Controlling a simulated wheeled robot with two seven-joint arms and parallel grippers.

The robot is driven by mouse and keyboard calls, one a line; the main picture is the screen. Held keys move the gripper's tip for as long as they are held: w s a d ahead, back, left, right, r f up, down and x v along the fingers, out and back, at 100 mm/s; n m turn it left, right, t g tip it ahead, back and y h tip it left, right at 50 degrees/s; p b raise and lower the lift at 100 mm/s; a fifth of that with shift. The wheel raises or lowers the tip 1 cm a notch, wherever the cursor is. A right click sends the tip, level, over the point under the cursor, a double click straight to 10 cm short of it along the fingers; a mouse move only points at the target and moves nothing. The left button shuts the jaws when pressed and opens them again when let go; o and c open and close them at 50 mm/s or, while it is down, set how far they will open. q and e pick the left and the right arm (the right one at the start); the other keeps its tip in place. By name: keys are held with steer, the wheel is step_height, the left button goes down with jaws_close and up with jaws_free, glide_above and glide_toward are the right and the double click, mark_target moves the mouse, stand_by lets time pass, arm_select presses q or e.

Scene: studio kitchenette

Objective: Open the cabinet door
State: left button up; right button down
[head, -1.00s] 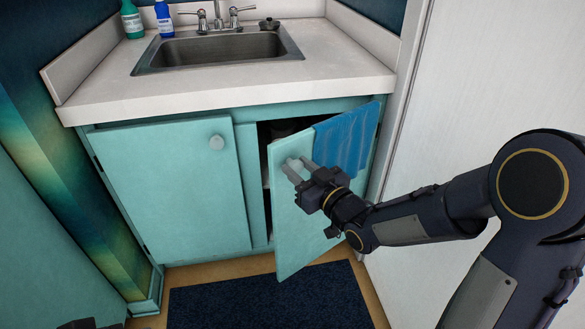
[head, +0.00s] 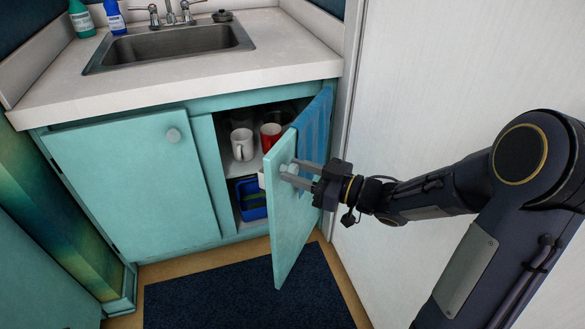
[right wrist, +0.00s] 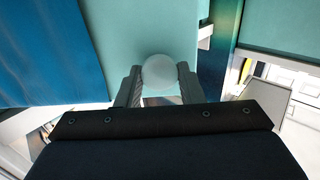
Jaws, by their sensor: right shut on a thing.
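The right cabinet door (head: 287,232) is teal and stands well open, swung out toward me and hinged at the right. A blue cloth (head: 315,122) hangs over its top. My right gripper (head: 291,173) is shut on the door's round pale knob (head: 288,170). In the right wrist view the knob (right wrist: 159,72) sits between the two fingers (right wrist: 159,84). The left cabinet door (head: 135,185) is closed, with its own round knob (head: 173,135). My left gripper is not in view.
Inside the cabinet, a white mug (head: 242,145) and a red mug (head: 270,135) stand on a shelf, with a blue bin (head: 252,198) below. The sink (head: 170,43) is above. A pale wall panel (head: 430,80) stands close at the right. A dark mat (head: 235,295) covers the floor.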

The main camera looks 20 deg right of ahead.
mark_target(280, 151)
steer(key=shift+s+d, duration=0.1)
steer(key=shift+d, duration=0.05)
steer(key=shift+r, duration=0.1)
steer(key=c, duration=1)
jaws_free()
steer(key=shift+r+p, duration=0.45)
step_height(280, 151, up, 3)
steer(key=shift+s+r+p, duration=0.1)
steer(key=shift+r+p, duration=0.05)
steer(key=shift+p, duration=1)
steer(key=s+a+r+p, duration=0.2)
steer(key=s+r+p, duration=0.1)
steer(key=s, duration=0.3)
steer(key=s+a+r+p, duration=0.3)
steer(key=s+r, duration=0.2)
steer(key=s, duration=0.2)
steer(key=shift+r, duration=0.35)
